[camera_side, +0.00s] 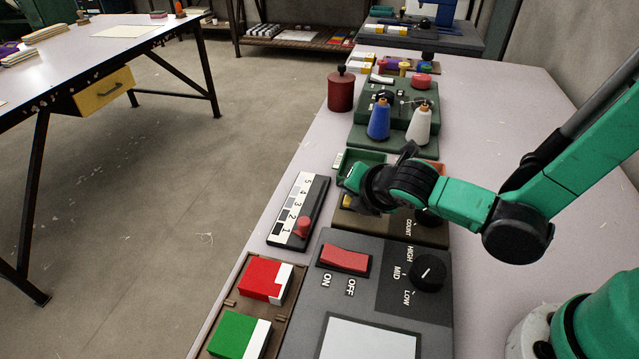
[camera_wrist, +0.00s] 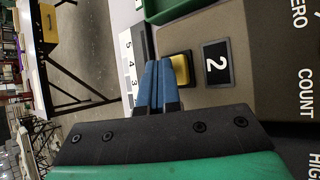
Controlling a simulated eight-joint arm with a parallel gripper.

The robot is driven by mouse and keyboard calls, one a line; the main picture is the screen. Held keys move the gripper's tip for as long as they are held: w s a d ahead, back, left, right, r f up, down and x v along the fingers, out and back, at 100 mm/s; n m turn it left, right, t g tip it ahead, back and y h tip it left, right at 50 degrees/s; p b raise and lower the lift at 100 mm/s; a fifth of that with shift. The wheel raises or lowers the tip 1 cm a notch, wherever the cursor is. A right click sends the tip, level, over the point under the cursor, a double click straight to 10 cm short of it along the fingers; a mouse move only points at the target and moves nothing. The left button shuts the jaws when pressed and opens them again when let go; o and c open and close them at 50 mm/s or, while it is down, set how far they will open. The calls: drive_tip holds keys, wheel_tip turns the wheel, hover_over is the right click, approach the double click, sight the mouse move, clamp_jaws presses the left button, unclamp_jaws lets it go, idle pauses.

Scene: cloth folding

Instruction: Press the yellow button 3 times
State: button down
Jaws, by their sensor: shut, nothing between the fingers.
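The yellow button (camera_wrist: 181,69) sits in a dark square frame on the brown counter box (camera_wrist: 235,25). Beside it a small black display (camera_wrist: 216,63) reads 2. My gripper (camera_wrist: 159,66) is shut and empty, its two blue fingers side by side. In the wrist view the fingertips overlap the button's left edge; I cannot tell whether they touch it. In the side view my gripper (camera_side: 355,196) is low over the left end of the counter box (camera_side: 400,226), and a yellow bit of the button (camera_side: 347,201) shows below it. My arm hides much of the box.
A slider panel (camera_side: 297,210) with a red knob lies left of the box. A grey panel (camera_side: 345,300) with a red switch and dial is in front. A green tray (camera_side: 366,160) and a blue and a white cone-shaped spool stand behind.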

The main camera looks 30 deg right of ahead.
drive_tip(key=shift+r, duration=0.9)
drive_tip(key=shift+r, duration=2.5)
drive_tip(key=shift+r, duration=0.1)
idle(0.4)
drive_tip(key=shift+r, duration=1.8)
drive_tip(key=shift+f, duration=0.1)
drive_tip(key=shift+f, duration=4.3)
drive_tip(key=shift+f, duration=0.15)
